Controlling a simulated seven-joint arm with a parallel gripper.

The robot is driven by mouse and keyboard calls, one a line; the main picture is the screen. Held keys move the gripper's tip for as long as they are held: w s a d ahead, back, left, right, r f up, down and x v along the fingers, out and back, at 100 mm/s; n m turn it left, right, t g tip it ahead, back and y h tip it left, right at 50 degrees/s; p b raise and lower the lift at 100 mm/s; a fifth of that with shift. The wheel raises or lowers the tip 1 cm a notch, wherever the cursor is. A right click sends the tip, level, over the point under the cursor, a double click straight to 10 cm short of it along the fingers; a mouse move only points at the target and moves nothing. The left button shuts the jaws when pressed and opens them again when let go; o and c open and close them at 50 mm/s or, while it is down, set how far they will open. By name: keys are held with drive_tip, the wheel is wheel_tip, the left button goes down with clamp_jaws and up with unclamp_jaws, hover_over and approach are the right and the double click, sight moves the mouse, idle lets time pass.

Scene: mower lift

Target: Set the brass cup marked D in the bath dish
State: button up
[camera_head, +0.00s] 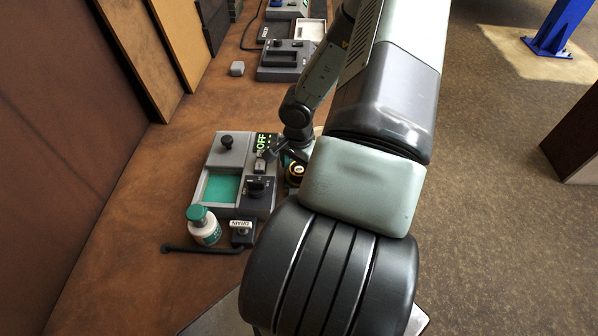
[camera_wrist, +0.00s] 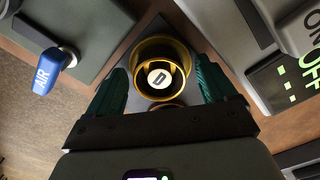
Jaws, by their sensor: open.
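The brass cup (camera_wrist: 160,48) has a gold rim and a pale disc marked D inside it. It stands on a dark square plate in the wrist view. My gripper (camera_wrist: 159,68) is open, with one green finger on each side of the cup; I cannot tell whether they touch it. In the head view a brass and black round thing (camera_head: 296,171), probably this cup, shows beside my arm, which hides much of that area. A grey unit (camera_head: 232,150) left of it holds a teal-filled rectangular basin (camera_head: 222,188), which looks like the bath dish.
The grey unit has knobs and a green OFF display (camera_wrist: 284,75). A white bottle with a teal cap (camera_head: 204,226), a DRAIN switch (camera_head: 242,232) and a black rod stand in front. A blue AIR lever (camera_wrist: 47,72) is left of the cup. More units stand farther back.

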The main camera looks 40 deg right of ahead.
drive_tip(key=c, duration=1.2)
wheel_tip(320, 180, up, 10)
drive_tip(key=w+a+n, duration=0.1)
drive_tip(key=a+n, duration=0.1)
drive_tip(key=a, duration=0.1)
drive_tip(key=w+a+n, duration=0.2)
drive_tip(key=a+n, duration=0.1)
drive_tip(key=w+a+r+n, duration=0.1)
drive_tip(key=w+a+n, duration=0.1)
drive_tip(key=a, duration=0.1)
drive_tip(key=shift+n, duration=0.4)
drive_tip(key=w+a+n, duration=0.3)
drive_tip(key=a+n, duration=0.5)
drive_tip(key=a, duration=0.1)
hover_over(224, 194)
drive_tip(key=shift+n, duration=0.3)
wheel_tip(224, 194, down, 4)
drive_tip(key=shift+f, duration=2.65)
